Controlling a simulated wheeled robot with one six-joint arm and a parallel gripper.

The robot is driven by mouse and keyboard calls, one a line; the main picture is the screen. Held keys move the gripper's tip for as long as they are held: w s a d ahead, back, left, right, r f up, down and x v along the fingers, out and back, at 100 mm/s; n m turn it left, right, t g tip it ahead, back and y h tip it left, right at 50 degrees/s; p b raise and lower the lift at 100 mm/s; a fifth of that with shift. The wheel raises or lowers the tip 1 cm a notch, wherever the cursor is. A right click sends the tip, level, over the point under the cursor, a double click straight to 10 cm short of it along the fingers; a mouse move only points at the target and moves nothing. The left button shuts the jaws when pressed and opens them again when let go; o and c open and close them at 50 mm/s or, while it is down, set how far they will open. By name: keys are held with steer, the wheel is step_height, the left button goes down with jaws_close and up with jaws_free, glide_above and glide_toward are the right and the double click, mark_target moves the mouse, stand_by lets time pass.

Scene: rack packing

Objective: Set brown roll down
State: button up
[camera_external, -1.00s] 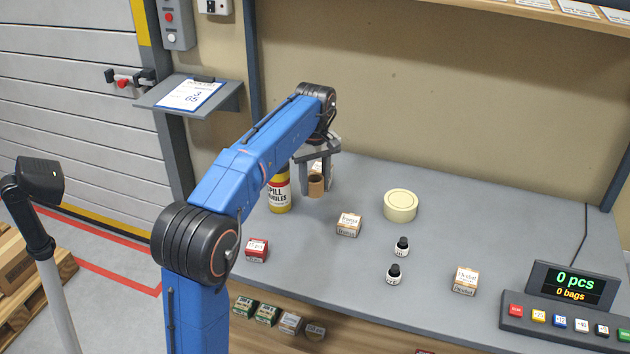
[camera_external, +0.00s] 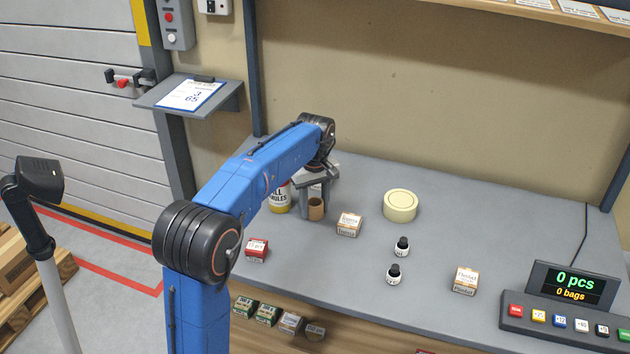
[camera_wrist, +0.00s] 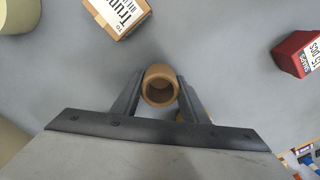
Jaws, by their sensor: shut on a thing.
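The brown roll (camera_external: 316,208) is a short hollow cylinder, upright at the back left of the grey table (camera_external: 470,222). My gripper (camera_external: 314,203) is shut on it, pointing down, with a finger on each side. In the wrist view the roll (camera_wrist: 160,86) sits between the two fingertips (camera_wrist: 158,92), its open top facing the camera. The roll's lower end looks at or very near the table top; I cannot tell whether it touches.
A yellow canister (camera_external: 279,199) stands close on the left, partly hidden by my arm. A white and brown box (camera_external: 349,224) is to the right, a red box (camera_external: 256,250) nearer the front. A cream round tub (camera_external: 400,206) and two small black-capped bottles (camera_external: 402,247) stand further right.

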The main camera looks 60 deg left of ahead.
mark_target(315, 202)
steer(key=shift+f, duration=0.1)
steer(key=o, duration=1)
steer(key=shift+o, duration=0.2)
step_height(315, 202, up, 11)
steer(key=shift+r, duration=0.65)
